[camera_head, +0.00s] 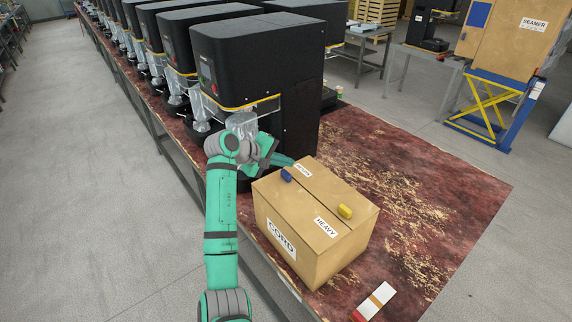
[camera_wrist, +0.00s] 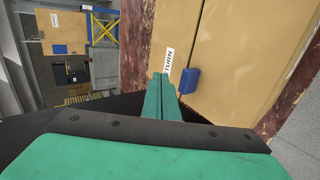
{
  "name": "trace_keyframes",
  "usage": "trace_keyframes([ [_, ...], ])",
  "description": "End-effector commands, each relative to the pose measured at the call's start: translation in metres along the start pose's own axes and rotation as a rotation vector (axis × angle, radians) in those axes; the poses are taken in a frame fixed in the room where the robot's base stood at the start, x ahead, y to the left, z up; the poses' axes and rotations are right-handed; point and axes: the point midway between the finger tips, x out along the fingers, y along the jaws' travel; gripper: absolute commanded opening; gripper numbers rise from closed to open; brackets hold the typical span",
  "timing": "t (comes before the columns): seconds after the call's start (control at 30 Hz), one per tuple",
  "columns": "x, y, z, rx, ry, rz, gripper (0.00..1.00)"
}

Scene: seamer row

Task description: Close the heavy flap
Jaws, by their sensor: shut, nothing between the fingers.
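A cardboard box (camera_head: 290,245) marked CORD stands on the red-brown worktable. The heavy flap (camera_head: 305,215), labelled HEAVY, lies about flat on its top, with a yellow knob (camera_head: 345,211) near it. A thin dark seam runs between the flaps. In the wrist view, the blue knob (camera_wrist: 188,80) is just right of my gripper (camera_wrist: 161,78). My gripper is shut and empty, over the RETURN edge of the box. In the head view it is near the box's back-left corner, partly hidden.
A row of black machines (camera_head: 255,75) stands along the table behind the box, close to my arm. A red-and-white item (camera_head: 374,301) lies at the table's front edge. The table (camera_head: 440,200) is clear to the right. A blue-and-yellow lift (camera_head: 490,105) stands beyond.

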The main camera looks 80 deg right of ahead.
Motion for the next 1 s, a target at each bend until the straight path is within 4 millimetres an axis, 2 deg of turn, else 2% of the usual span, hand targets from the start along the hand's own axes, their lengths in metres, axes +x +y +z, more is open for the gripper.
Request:
trace_keyframes([
  [0.27, -0.009, 0.010, 0.000, 0.000, 0.001, 0.000, 0.00],
  [0.7, -0.062, 0.079, -0.002, 0.000, 0.006, 0.001, 0.00],
  [1.0, -0.084, 0.107, -0.002, -0.003, 0.005, 0.000, 0.00],
])
